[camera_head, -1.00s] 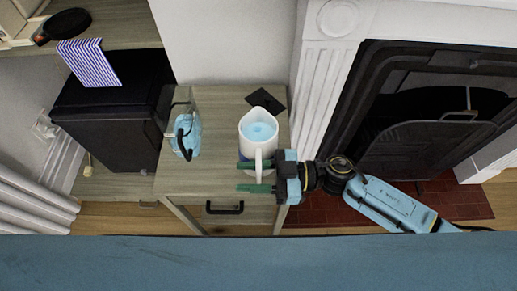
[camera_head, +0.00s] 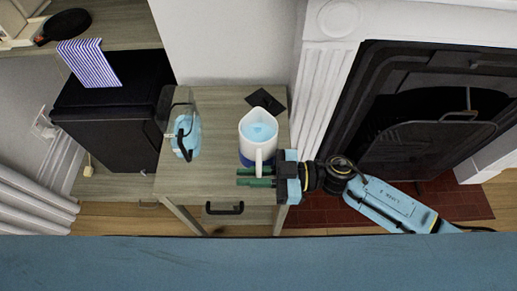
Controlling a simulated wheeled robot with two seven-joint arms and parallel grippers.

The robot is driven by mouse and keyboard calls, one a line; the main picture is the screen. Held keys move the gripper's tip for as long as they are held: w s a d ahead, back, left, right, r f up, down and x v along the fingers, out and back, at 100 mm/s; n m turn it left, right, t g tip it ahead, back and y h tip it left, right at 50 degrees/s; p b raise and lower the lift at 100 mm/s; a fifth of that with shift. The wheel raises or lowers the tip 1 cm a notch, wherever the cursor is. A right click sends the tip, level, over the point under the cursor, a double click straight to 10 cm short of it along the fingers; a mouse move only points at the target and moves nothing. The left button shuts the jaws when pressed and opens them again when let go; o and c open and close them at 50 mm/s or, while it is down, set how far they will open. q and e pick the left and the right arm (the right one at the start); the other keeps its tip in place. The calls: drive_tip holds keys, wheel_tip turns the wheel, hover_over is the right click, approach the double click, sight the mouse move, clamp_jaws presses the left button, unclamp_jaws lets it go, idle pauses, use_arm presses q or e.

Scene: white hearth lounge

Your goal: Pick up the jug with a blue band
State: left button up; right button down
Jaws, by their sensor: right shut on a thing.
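The jug with a blue band (camera_head: 256,135) is white, holds light blue contents and stands upright on a small wooden table (camera_head: 222,105). Its dark blue band shows low on its left side. Its handle points toward the front of the table. My right gripper (camera_head: 256,176) comes in from the right, with its green fingertips shut on the handle. The fingers partly hide the lower jug, and the exact contact is hard to see. My left gripper is not in view.
A clear, blue-tinted vessel with a black handle (camera_head: 186,136) stands left of the jug. A flat black square (camera_head: 266,100) lies behind the jug. A black box (camera_head: 108,120) stands left, and a fireplace (camera_head: 430,110) is at right.

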idle(0.7)
